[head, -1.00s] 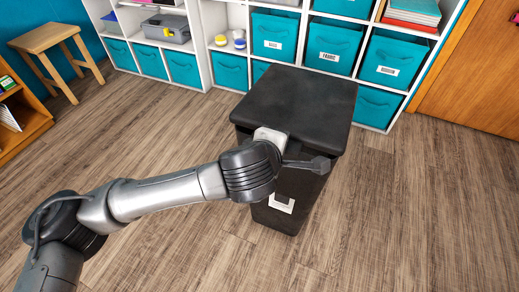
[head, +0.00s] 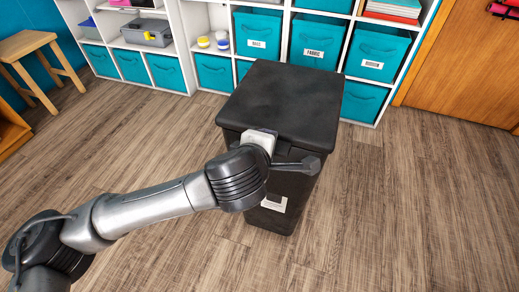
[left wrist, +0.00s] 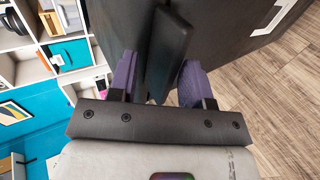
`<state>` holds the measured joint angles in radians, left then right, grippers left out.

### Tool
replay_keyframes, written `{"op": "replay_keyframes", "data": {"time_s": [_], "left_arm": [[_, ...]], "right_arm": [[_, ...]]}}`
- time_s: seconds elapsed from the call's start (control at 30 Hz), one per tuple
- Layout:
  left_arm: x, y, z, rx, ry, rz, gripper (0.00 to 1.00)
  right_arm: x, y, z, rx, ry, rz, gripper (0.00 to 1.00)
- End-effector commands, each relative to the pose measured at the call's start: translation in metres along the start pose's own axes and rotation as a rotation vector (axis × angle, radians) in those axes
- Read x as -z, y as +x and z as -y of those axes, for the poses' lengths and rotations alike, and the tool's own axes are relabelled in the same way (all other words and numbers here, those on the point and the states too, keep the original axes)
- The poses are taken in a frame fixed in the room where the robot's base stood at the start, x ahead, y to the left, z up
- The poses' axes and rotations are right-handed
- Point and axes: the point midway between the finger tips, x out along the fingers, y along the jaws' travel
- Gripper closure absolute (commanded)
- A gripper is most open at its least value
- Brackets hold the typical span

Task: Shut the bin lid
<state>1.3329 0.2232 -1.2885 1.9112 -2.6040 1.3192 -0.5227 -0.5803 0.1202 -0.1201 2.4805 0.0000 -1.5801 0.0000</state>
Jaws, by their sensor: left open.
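The black bin (head: 297,198) stands upright on the floor in the head view, with a white label on its front. Its black lid (head: 282,98) lies flat, or nearly flat, across the top; I cannot tell whether a small gap remains. My left arm reaches the bin's front edge, and its wrist hides the fingertips in the head view. In the left wrist view my left gripper (left wrist: 158,77) is open, its purple fingers on either side of a dark slab-like part beside the bin wall. Contact is unclear. My right gripper is not in view.
White shelving (head: 184,50) with teal fabric boxes stands behind the bin. A wooden stool (head: 28,50) is at the far left and a wooden door (head: 465,65) at the right. The wood floor (head: 410,210) right of the bin is clear.

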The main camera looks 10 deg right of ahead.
Motion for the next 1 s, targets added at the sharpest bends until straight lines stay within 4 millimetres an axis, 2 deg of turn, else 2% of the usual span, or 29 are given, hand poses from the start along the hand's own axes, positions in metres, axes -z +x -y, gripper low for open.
{"op": "replay_keyframes", "data": {"time_s": [0.17,0.4,0.6,0.8,1.0], "left_arm": [[0.0,-0.024,-0.002,-0.002,0.002,0.002,0.55],[0.0,-0.072,-0.003,-0.003,0.001,0.001,0.55],[0.0,-0.106,-0.002,-0.002,0.001,0.0,0.55],[0.0,-0.127,-0.001,0.0,0.0,0.0,0.55],[0.001,-0.135,0.0,0.0,0.0,-0.001,0.55]], "right_arm": [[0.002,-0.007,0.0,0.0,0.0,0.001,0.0],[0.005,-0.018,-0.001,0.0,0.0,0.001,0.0],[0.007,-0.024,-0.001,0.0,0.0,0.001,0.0],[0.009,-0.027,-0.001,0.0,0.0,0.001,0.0],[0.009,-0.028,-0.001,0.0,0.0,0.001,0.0]]}}
